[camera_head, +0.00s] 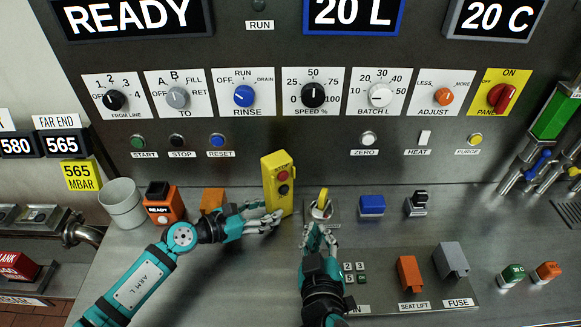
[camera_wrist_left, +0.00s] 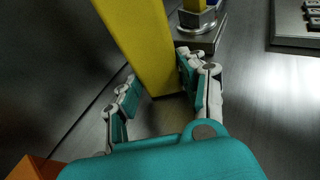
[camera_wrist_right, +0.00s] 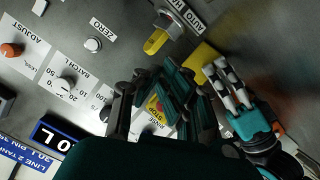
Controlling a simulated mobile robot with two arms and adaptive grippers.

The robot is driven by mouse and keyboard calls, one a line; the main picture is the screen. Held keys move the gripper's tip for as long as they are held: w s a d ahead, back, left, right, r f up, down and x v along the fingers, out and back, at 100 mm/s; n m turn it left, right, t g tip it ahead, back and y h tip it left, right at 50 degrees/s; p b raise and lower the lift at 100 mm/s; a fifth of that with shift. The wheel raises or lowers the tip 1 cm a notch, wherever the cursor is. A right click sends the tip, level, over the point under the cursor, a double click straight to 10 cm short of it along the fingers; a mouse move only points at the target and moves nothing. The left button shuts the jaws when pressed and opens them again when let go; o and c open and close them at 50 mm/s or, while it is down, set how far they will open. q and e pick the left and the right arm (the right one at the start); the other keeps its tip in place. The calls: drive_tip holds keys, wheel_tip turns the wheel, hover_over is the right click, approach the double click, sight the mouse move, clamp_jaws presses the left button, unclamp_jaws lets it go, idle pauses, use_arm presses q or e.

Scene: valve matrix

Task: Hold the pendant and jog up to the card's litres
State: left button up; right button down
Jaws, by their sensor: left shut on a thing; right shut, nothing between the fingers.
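The yellow pendant (camera_head: 278,180), with a red button and dark buttons, stands upright against the panel's foot. My left gripper (camera_head: 270,219) is shut on its lower part; the left wrist view shows the yellow body (camera_wrist_left: 146,45) between the fingers (camera_wrist_left: 160,95). My right gripper (camera_head: 317,236) is shut and empty, just in front of a selector with a yellow handle (camera_head: 322,198). In the right wrist view, the fingers (camera_wrist_right: 165,95) partly hide the pendant (camera_wrist_right: 203,58). The blue display (camera_head: 353,14) reads 20 L.
A row of knobs, including BATCH L (camera_head: 381,95), is on the panel above. A blue switch (camera_head: 372,205) stands right of the selector.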

drive_tip(key=shift+w+a, duration=0.15)
drive_tip(key=shift+a, duration=0.05)
approach(290, 190)
drive_tip(key=shift+w+d+f, duration=0.25)
drive_tip(key=shift+w+f, duration=0.05)
drive_tip(key=shift+w, duration=0.4)
drive_tip(key=shift+w+d+f, duration=0.2)
drive_tip(key=shift+w+f, duration=0.1)
drive_tip(key=shift+w, duration=0.4)
drive_tip(key=shift+w+d+f, duration=0.25)
drive_tip(key=shift+w+f, duration=0.1)
drive_tip(key=shift+w, duration=0.4)
drive_tip(key=shift+w+a, duration=0.2)
drive_tip(key=shift+w, duration=0.15)
drive_tip(key=shift+w+a, duration=0.3)
drive_tip(key=shift+w, duration=0.15)
idle(0.6)
drive_tip(key=shift+s, duration=0.1)
idle(2.2)
drive_tip(key=shift+s+d, duration=0.55)
drive_tip(key=shift+s, duration=0.2)
drive_tip(key=shift+s, duration=0.1)
drive_tip(key=shift+s+d+r, duration=0.1)
drive_tip(key=shift+s+d, duration=0.55)
drive_tip(key=shift+s, duration=0.35)
drive_tip(key=shift+s+d, duration=0.65)
drive_tip(key=shift+s, duration=0.35)
